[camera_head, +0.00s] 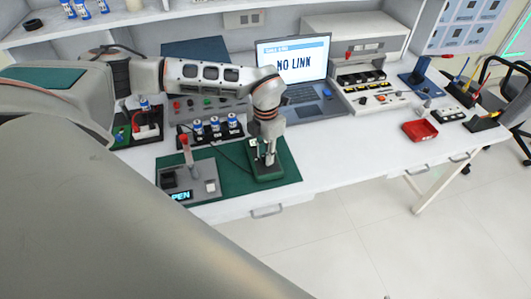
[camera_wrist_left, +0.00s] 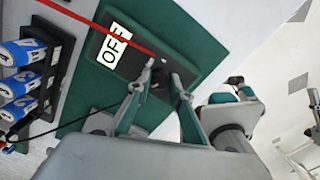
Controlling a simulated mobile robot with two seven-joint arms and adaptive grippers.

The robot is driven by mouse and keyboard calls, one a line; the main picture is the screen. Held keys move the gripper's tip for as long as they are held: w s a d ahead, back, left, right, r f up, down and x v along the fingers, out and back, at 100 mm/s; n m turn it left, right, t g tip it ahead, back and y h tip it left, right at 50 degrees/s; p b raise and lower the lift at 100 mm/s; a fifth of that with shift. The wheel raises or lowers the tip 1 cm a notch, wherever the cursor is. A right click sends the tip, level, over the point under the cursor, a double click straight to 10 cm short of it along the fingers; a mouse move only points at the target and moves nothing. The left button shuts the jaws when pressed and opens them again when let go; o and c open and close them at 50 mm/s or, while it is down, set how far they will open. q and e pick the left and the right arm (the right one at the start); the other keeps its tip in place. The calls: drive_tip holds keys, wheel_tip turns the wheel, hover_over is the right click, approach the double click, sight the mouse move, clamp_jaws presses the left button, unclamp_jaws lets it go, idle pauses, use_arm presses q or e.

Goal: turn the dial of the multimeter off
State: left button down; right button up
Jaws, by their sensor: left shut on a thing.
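The multimeter (camera_head: 274,173) is a dark box with a green casing, lying on a dark green mat on the bench. In the left wrist view its screen (camera_wrist_left: 114,38) reads OFF. Its black dial (camera_wrist_left: 160,76) is at the lower end of its face, partly hidden by the fingers. My left gripper (camera_head: 265,153) points down over the multimeter. In the left wrist view the fingers (camera_wrist_left: 165,85) are closed in on the dial, one on each side. My right gripper is in neither view.
A grey box with a screen reading PEN, partly cut off (camera_head: 181,196), stands left of the multimeter. Blue-and-white cylinders (camera_head: 215,125) stand in a rack behind. A laptop (camera_head: 294,62) shows NO LINK. A red lead (camera_wrist_left: 95,25) crosses the multimeter.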

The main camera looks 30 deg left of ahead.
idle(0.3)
use_arm(q)
drive_tip(key=c, duration=1.8)
unclamp_jaws()
drive_tip(key=shift+r, duration=0.1)
wheel_tip(320, 180, up, 12)
drive_tip(key=shift+f, duration=0.1)
drive_tip(key=shift+s, duration=0.1)
